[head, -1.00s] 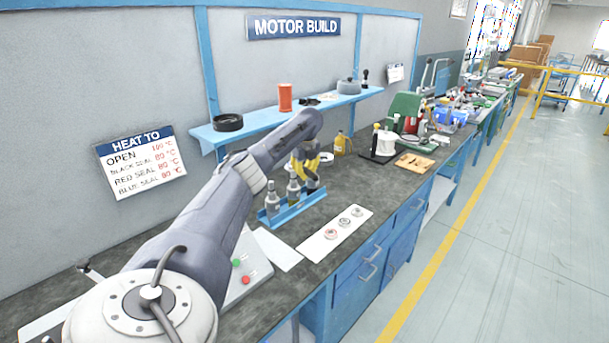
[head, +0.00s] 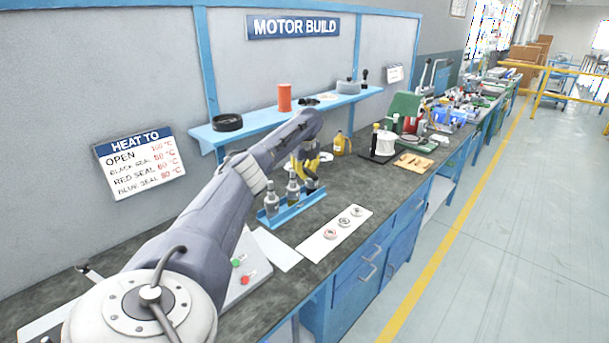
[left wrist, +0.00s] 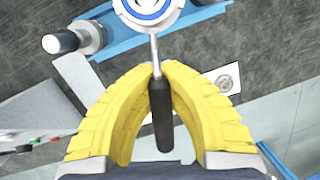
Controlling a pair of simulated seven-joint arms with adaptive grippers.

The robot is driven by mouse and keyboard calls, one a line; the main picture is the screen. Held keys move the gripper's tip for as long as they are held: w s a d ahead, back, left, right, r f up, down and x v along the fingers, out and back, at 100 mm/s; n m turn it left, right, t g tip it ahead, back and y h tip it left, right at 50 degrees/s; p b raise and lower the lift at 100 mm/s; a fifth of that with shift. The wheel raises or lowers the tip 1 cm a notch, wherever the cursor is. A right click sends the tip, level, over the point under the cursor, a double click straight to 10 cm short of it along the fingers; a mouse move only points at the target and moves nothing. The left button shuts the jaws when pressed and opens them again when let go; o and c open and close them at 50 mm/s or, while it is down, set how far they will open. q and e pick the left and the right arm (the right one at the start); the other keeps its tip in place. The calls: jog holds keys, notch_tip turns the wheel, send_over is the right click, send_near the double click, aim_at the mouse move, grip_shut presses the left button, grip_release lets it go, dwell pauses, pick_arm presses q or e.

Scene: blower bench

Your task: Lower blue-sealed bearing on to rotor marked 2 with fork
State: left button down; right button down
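My left gripper (head: 306,165) is above the far end of the blue rack (head: 283,217), in which grey rotors stand upright. In the left wrist view its yellow fingers (left wrist: 160,72) are shut on the black handle of the fork (left wrist: 160,115). The blue-sealed bearing (left wrist: 150,9) is at the fork's far end, over the rack, cut by the top edge. Whether it touches a rotor is hidden. The near rotor (head: 271,200) and middle rotor (head: 293,189) stand bare; the far one is partly behind the gripper. Rotor numbers cannot be read. My right gripper is not in view.
A white strip (head: 318,248) with several bearings lies in front of the rack. A white sheet (head: 275,249) and a panel with green and red buttons (head: 243,283) lie nearer. A yellow bottle (head: 342,144) stands behind. A shelf (head: 265,119) runs along the wall.

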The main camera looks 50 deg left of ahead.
pick_arm(q)
jog(key=d+x, duration=0.1)
jog(key=x, duration=0.6)
jog(key=shift+s+f, duration=0.15)
jog(key=shift+s, duration=0.2)
dwell(5.2)
jog(key=shift+d, duration=0.25)
jog(key=shift+s+d, duration=0.25)
jog(key=shift+d, duration=1.2)
jog(key=shift+s+d, duration=0.2)
jog(key=shift+d, duration=1.25)
